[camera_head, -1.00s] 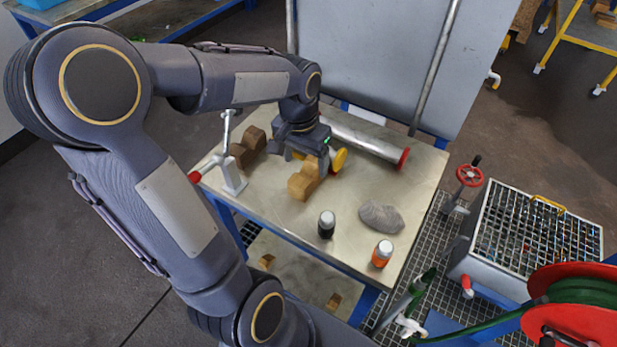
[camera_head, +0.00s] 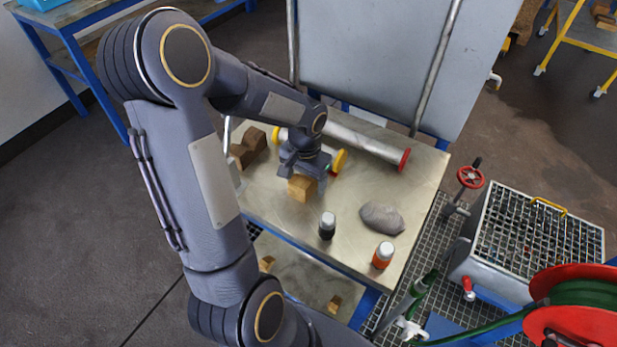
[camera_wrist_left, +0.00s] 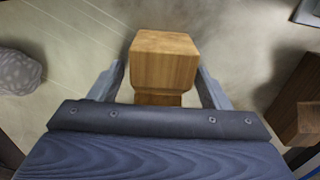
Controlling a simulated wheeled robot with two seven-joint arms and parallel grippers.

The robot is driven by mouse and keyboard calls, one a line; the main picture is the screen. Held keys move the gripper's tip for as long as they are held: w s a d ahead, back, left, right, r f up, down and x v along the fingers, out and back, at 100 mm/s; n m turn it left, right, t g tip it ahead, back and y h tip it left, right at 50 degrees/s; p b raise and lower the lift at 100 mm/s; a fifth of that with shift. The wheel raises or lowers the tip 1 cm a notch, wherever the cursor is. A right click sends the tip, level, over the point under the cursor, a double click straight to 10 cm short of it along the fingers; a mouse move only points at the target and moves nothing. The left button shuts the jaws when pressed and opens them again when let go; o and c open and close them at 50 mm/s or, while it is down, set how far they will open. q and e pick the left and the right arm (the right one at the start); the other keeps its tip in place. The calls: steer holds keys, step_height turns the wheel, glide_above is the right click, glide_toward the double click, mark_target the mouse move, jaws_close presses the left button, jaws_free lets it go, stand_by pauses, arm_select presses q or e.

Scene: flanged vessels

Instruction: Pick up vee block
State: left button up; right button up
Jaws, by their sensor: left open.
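A wooden vee block (camera_head: 301,189) sits on the metal-topped table (camera_head: 345,215). My left gripper (camera_head: 304,177) is over it with the jaws open. In the left wrist view the block (camera_wrist_left: 163,62) lies between the two spread fingers (camera_wrist_left: 159,82), with a narrow gap showing on each side. The gripper hides part of the block in the head view. A second wooden vee block (camera_head: 248,148) stands to the left on the same table; wood at the right edge of the wrist view (camera_wrist_left: 292,105) looks like it. My right gripper is not in view.
A metal pipe (camera_head: 368,145) with a red end lies behind the gripper, near a yellow-ended piece (camera_head: 339,161). A black bottle (camera_head: 327,227), an orange bottle (camera_head: 382,257) and a grey cloth-like lump (camera_head: 382,218) stand in front and right. A grey panel rises behind.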

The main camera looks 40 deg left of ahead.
arm_select(q)
steer(key=c, duration=1.1)
steer(key=shift+r, duration=0.1)
